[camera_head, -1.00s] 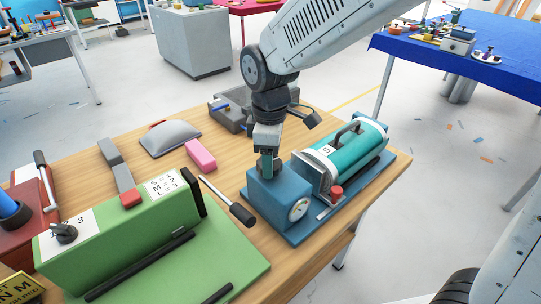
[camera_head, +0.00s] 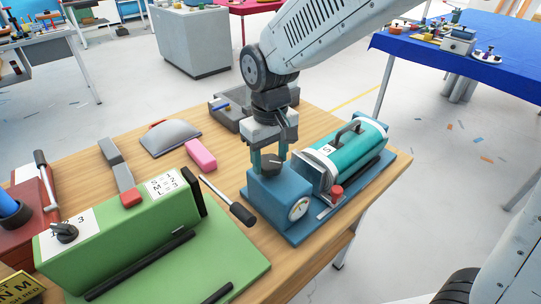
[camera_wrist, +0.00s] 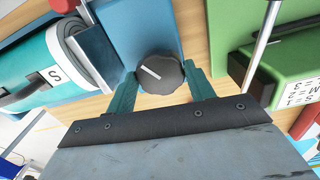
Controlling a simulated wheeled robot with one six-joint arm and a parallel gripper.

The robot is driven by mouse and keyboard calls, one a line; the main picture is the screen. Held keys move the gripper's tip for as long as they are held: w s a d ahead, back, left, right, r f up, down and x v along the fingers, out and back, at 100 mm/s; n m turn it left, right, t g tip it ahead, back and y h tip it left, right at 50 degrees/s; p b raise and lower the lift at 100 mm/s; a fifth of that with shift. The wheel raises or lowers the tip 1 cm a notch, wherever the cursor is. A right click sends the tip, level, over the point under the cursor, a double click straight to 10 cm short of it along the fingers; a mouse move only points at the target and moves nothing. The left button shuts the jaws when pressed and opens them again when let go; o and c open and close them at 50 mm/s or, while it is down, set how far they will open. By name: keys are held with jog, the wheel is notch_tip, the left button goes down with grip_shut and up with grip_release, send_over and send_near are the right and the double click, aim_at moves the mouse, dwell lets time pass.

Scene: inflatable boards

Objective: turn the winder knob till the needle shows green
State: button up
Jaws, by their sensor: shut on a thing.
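The winder knob (camera_head: 271,162) is dark, round and ridged, with a white line on its top, and sits on top of a blue box (camera_head: 266,193). In the wrist view the knob (camera_wrist: 160,73) lies between the two teal fingers of my gripper (camera_wrist: 162,82). My gripper (camera_head: 271,166) points down and is shut on the knob. A round white dial (camera_head: 299,208) is on the box's front face; its needle is too small to read. A teal cylinder (camera_head: 340,160) with a handle and an "S" label lies beside the box on the blue base.
A green machine (camera_head: 125,232) with its own knob (camera_head: 66,233) stands to the left; its black-handled lever (camera_head: 241,214) reaches close to the blue box. A pink block (camera_head: 201,154) and a grey cushion-shaped thing (camera_head: 170,138) lie behind on the wooden table.

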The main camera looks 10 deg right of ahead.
aim_at(270, 161)
jog(key=shift+w+r+m, duration=0.1)
jog(key=shift+m, duration=0.3)
jog(key=o, duration=1)
notch_tip(270, 161, up, 8)
jog(key=shift+f, duration=0.15)
